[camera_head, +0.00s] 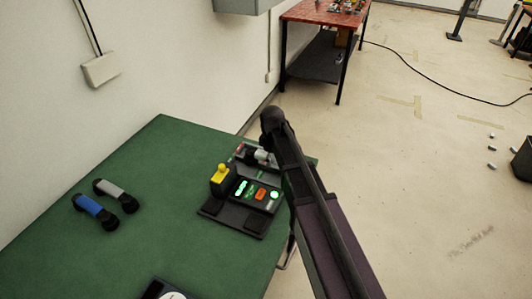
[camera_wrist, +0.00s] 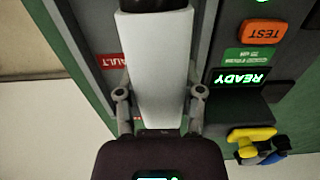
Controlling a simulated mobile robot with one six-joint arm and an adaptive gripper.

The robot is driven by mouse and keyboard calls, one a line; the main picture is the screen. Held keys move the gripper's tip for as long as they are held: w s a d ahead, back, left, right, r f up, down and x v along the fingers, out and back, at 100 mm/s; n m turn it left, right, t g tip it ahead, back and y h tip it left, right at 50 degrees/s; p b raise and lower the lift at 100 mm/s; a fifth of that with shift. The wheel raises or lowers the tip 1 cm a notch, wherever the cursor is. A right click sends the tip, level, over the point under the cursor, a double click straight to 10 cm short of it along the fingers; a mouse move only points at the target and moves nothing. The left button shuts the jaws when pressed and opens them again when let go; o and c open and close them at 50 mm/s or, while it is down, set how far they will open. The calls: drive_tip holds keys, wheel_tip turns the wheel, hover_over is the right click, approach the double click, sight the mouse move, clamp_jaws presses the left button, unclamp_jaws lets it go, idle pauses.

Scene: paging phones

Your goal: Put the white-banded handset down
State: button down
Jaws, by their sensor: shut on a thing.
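The white-banded handset (camera_wrist: 155,65) fills the middle of the wrist view. Its pale band lies between the two fingers of my gripper (camera_wrist: 159,100), which is shut on it. One dark end shows at the top edge; the other end is hidden by my gripper. In the head view the handset (camera_head: 262,155) is a small pale patch at the far part of the dark phone console (camera_head: 232,222), mostly hidden by my arm. I cannot tell whether it touches the console.
The console has a yellow part (camera_head: 220,174), a lit READY display (camera_wrist: 240,77) and an orange TEST button (camera_wrist: 263,32). A blue-banded handset (camera_head: 95,211) and a grey-banded handset (camera_head: 116,194) lie on the green table (camera_head: 150,160) at left. The table between them and the console is clear.

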drive_tip(key=w, duration=0.2)
drive_tip(key=w+a, duration=0.1)
drive_tip(key=w, duration=0.4)
drive_tip(key=shift+w+a+f+b, duration=0.1)
drive_tip(key=shift+a+f+b, duration=0.2)
drive_tip(key=shift+f, duration=0.05)
drive_tip(key=shift+w, duration=0.1)
drive_tip(key=shift+w+a, duration=0.1)
drive_tip(key=shift+w, duration=0.2)
drive_tip(key=shift+w+f+b, duration=0.25)
drive_tip(key=shift+f+b, duration=1.6)
drive_tip(key=shift+f, duration=0.15)
drive_tip(key=shift+c, duration=1.1)
unclamp_jaws()
wheel_tip(320, 180, up, 12)
drive_tip(key=p, duration=1.2)
drive_tip(key=shift+r, duration=0.2)
